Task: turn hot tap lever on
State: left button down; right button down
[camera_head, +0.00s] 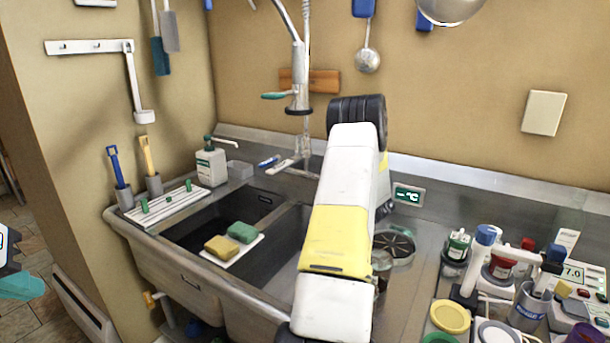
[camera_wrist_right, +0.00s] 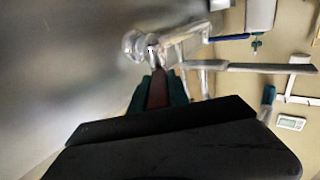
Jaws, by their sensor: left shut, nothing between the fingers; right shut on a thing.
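A red lever (camera_wrist_right: 158,88) shows in the right wrist view, beside chrome tap fittings (camera_wrist_right: 165,45). I take it for the hot tap lever. My right gripper (camera_wrist_right: 157,98) has its teal fingers shut on this lever, one on each side. In the head view, my white and yellow right arm hides that gripper and the lever. The tall chrome tap (camera_head: 304,145) rises behind the sink (camera_head: 275,228), left of my arm, with a green spray handle on it. My left gripper (camera_head: 22,287) is shut and empty at the left edge, away from the sink.
A sponge tray (camera_head: 235,257) with a yellow and a green sponge lies across the sink. A soap bottle (camera_head: 211,163) stands behind it. Bottles, a meter (camera_head: 572,275) and colored lids crowd the counter at right. A temperature display (camera_head: 408,194) is right of my arm.

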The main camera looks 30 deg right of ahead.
jog(key=c, duration=1.2)
grip_release()
jog(key=shift+c, duration=0.2)
jog(key=s+a, duration=0.1)
jog(key=s, duration=0.6)
jog(key=shift+s+a, duration=0.15)
jog(key=shift+s, duration=0.2)
